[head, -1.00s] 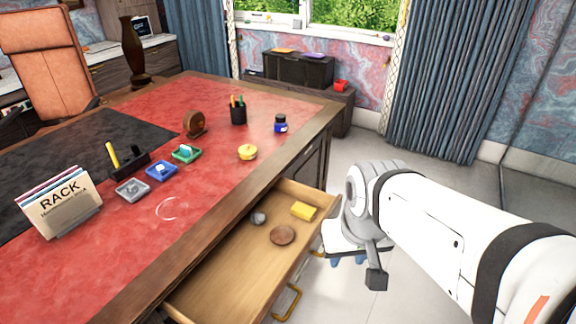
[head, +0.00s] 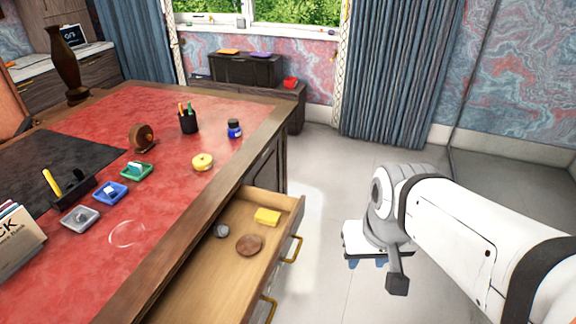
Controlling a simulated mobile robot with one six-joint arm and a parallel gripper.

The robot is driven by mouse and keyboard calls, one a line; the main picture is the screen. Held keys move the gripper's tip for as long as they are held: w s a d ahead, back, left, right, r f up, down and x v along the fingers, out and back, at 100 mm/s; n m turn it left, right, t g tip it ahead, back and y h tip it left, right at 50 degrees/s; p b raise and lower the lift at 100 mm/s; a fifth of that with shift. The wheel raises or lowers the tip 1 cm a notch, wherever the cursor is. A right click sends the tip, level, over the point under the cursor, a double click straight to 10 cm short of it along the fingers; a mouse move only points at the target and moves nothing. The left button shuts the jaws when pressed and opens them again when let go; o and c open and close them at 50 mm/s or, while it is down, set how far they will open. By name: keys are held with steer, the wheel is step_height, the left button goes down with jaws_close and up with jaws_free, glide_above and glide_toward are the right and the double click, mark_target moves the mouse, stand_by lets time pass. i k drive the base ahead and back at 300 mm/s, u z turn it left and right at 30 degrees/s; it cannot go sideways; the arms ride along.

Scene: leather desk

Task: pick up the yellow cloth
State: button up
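A small yellow folded block, which looks like the yellow cloth (head: 267,216), lies in the open desk drawer (head: 212,285), near its far right corner. My gripper (head: 366,263) hangs over the floor to the right of the drawer, pointing down, clear of the cloth and the drawer front. Its two blue fingertips show apart with nothing between them. The upper part of the gripper is partly hidden by my arm.
A brown round disc (head: 249,245) and a grey ball (head: 221,231) lie near the cloth. The drawer front has brass handles (head: 291,249). The red desk top (head: 165,205) holds a yellow round item (head: 203,161) and small trays. Floor to the right is free.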

mark_target(268, 217)
steer(key=z, duration=0.95)
steer(key=k, duration=1.3)
steer(key=u, duration=0.95)
steer(key=i, duration=2)
steer(key=u, duration=0.05)
